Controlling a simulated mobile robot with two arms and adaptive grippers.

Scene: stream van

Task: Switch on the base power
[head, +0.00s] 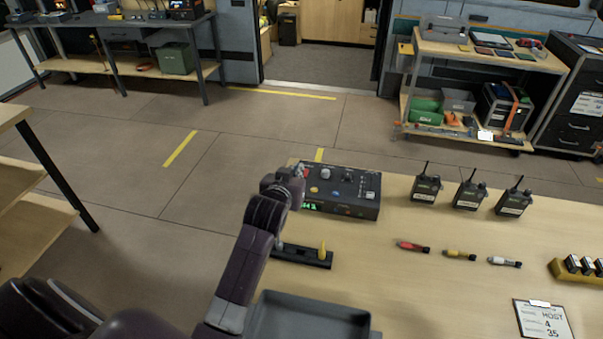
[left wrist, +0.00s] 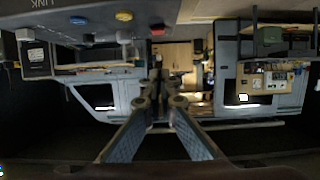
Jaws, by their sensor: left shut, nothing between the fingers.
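The base (head: 340,193) is a dark box on the wooden bench, with knobs and buttons on its top and a lit green display on its front. Its panel also shows at the top left of the left wrist view (left wrist: 100,28), with a blue button, a yellow button, a white knob and a red switch (left wrist: 158,31) at one end. My left gripper (head: 299,172) is at the box's left end, by the red part, and partly hides that corner. In the left wrist view its fingers (left wrist: 160,82) are together and empty. I cannot tell whether they touch the switch. My right gripper is out of view.
On the bench (head: 440,285), a black holder (head: 302,256) is in front of the box. Three radios (head: 468,194) stand to its right, with three coloured markers (head: 459,254) nearer. A clipboard (head: 543,318) lies at the lower right. A grey tray (head: 308,318) is near my left arm.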

